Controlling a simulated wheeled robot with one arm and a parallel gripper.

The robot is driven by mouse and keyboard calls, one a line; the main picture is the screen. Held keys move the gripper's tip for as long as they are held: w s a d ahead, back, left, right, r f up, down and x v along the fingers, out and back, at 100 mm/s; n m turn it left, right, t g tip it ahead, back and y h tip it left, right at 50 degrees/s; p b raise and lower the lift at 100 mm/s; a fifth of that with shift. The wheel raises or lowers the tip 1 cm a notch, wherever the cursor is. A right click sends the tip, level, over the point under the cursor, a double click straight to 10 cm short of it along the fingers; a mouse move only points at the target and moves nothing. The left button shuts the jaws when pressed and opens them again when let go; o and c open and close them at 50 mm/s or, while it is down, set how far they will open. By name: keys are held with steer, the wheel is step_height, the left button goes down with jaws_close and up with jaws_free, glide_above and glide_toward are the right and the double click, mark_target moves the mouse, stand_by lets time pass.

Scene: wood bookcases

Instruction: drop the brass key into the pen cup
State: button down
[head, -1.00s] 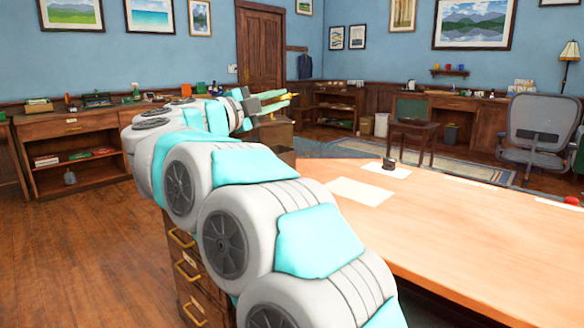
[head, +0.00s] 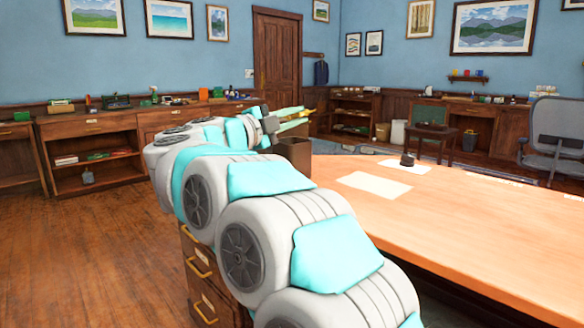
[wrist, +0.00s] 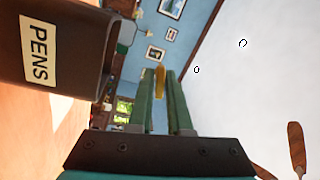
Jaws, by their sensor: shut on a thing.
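The brass key (wrist: 160,82) shows as a yellow piece between the green fingertips of my gripper (wrist: 160,88) in the wrist view. My gripper is shut on it. In the head view, my gripper (head: 304,117) reaches away from me, with a bit of the yellow key (head: 311,112) at its tips. The pen cup (head: 296,156) is dark brown and stands on the near desk, just below the gripper. In the wrist view, the pen cup (wrist: 62,50), labelled PENS, is at the upper left beside the fingers, apart from the key. The cup's inside is hidden.
A low bookcase (head: 95,150) with small items stands along the left wall. The desk between the cup and the sheet looks clear.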

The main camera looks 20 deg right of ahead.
steer(key=c, duration=0.8)
jaws_free()
steer(key=shift+o, duration=0.2)
steer(key=shift+a, duration=0.1)
steer(key=r+v, duration=0.1)
steer(key=v, duration=0.6)
steer(key=shift+s+a+f+b, duration=0.2)
steer(key=shift+a+f+b, duration=0.1)
steer(key=shift+f, duration=0.25)
